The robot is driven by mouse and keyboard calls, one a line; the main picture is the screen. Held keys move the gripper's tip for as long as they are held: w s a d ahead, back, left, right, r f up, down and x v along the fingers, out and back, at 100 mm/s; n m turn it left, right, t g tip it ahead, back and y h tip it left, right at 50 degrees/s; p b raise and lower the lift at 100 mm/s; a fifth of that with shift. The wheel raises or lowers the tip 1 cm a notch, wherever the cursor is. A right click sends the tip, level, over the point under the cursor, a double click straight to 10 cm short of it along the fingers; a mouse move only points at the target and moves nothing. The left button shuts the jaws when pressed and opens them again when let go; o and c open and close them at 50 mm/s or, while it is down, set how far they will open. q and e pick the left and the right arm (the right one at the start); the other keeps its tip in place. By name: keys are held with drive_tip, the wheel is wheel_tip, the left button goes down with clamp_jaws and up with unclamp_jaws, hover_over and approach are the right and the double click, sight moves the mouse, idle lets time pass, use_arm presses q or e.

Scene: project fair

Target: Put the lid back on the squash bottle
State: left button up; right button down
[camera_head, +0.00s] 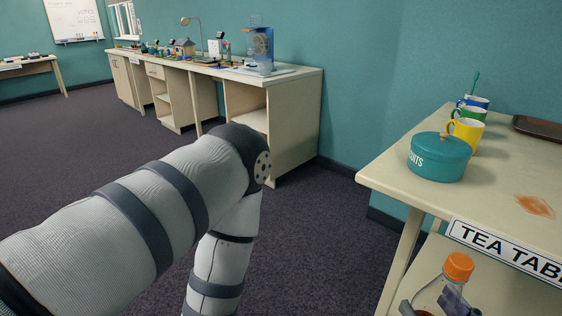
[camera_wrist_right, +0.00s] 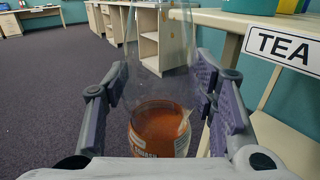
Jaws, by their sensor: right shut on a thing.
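The squash bottle (camera_head: 436,289) is at the bottom right of the head view, in front of the tea table. It is clear, with a little orange-brown liquid low inside. An orange lid (camera_head: 458,266) shows at the top of its neck; how tightly it sits I cannot tell. My right gripper (camera_head: 440,306) is shut around the bottle. In the right wrist view the bottle (camera_wrist_right: 160,120) stands between the two fingers (camera_wrist_right: 165,95), its label partly visible and its top out of frame. My left arm fills the left of the head view; its gripper is out of view.
The tea table (camera_head: 400,172) holds a teal biscuit tin (camera_head: 440,158), several mugs (camera_head: 466,128) and a brown tray (camera_head: 538,127). An orange-brown stain (camera_head: 535,206) marks its top. A long cluttered bench (camera_head: 296,82) stands along the back wall. The carpet between is clear.

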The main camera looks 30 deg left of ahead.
use_arm(q)
drive_tip(key=shift+n+y, duration=0.3)
drive_tip(key=shift+y, duration=0.2)
drive_tip(key=s+a, duration=0.2)
drive_tip(key=s, duration=0.1)
drive_tip(key=s+a+r, duration=0.1)
drive_tip(key=shift+s, duration=0.3)
drive_tip(key=shift+f, duration=0.1)
